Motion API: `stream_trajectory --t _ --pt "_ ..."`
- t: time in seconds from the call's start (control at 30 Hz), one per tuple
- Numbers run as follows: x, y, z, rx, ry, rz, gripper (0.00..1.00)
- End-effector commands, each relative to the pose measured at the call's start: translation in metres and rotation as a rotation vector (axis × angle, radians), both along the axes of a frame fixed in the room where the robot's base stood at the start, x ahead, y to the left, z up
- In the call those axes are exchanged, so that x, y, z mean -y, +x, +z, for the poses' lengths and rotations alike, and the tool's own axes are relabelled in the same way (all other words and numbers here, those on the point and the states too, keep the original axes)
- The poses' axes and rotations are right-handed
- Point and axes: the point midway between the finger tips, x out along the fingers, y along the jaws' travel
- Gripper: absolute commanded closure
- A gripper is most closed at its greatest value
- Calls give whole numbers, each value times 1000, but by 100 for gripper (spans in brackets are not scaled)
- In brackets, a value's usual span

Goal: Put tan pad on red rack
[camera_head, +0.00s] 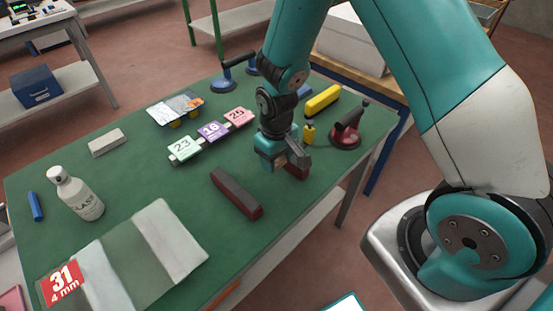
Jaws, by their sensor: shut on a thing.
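My gripper (285,160) is over the right part of the green table and is shut on a small block (297,173). What shows of the block is dark red with a grey top; the fingers hide the rest. I cannot tell whether it touches the table. A pale greyish-tan block (106,143) lies at the table's left back, well apart from my gripper; it is the nearest match to a tan pad. A dark red bar (236,193) with a grey top lies left of and nearer than my gripper. I cannot make out a red rack for certain.
A white bottle (78,194) stands at the left. Number tags (211,132) stand behind the bar. A yellow bar (322,101) and a red suction lifter (345,133) are close behind and right of my gripper. A striped cloth (150,250) lies in front.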

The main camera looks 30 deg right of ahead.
Motion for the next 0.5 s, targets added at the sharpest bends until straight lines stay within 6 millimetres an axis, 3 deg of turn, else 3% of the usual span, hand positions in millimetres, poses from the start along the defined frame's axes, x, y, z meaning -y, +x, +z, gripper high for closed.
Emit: stream_trajectory --t 0.1,0.5 --pt "0 0 -9 0 0 0 70" --pt "0 0 -16 1 0 0 70"
